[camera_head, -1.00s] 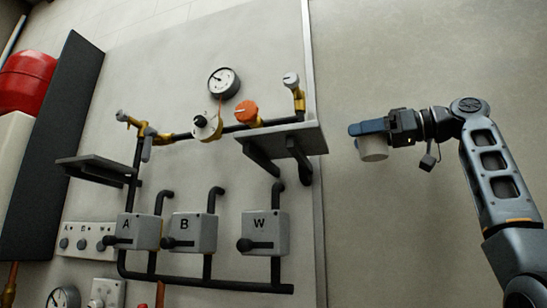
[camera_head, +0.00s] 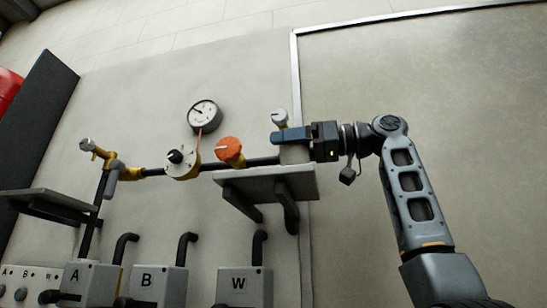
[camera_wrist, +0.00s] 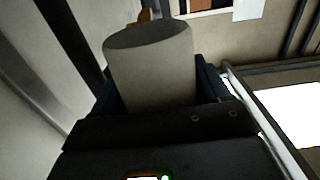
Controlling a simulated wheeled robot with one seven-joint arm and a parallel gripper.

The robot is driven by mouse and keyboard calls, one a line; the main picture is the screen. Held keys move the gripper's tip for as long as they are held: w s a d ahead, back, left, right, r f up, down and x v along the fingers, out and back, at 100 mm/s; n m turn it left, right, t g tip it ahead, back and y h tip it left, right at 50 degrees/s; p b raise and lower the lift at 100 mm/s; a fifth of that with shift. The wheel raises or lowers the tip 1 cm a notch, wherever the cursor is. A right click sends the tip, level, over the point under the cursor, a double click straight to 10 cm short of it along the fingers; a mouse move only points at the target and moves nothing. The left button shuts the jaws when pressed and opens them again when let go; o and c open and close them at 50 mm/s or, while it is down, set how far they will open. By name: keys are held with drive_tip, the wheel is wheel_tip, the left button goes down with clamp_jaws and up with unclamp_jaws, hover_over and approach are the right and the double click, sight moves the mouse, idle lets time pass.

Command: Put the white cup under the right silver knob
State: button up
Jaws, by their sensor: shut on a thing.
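My gripper (camera_head: 290,136) is shut on the white cup (camera_head: 294,155). In the head view the cup hangs below the fingers, just above the right end of the right shelf (camera_head: 270,183); I cannot tell whether it touches. The cup also shows in the wrist view (camera_wrist: 150,65), between the fingers. The right silver knob (camera_head: 280,117) is just above and behind my fingers, and its lower part is hidden by them. The left silver knob (camera_head: 87,145) is at the far left on a brass valve.
An orange knob (camera_head: 229,150) and a white-and-black dial valve (camera_head: 181,160) sit on the black pipe left of my gripper. A gauge (camera_head: 203,116) is above. Boxes marked A, B and W are below. The wall at right is clear.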

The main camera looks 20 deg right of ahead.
drive_tip(key=x, duration=0.3)
drive_tip(key=shift+a+f+p, duration=0.1)
drive_tip(key=shift+f+p, duration=0.55)
drive_tip(key=shift+f, duration=1.1)
drive_tip(key=shift+f, duration=0.2)
drive_tip(key=o, duration=0.8)
drive_tip(key=shift+c, duration=0.2)
drive_tip(key=shift+r, duration=0.1)
drive_tip(key=shift+r, duration=0.1)
drive_tip(key=b+v, duration=0.3)
drive_tip(key=v, duration=0.9)
drive_tip(key=shift+b, duration=0.3)
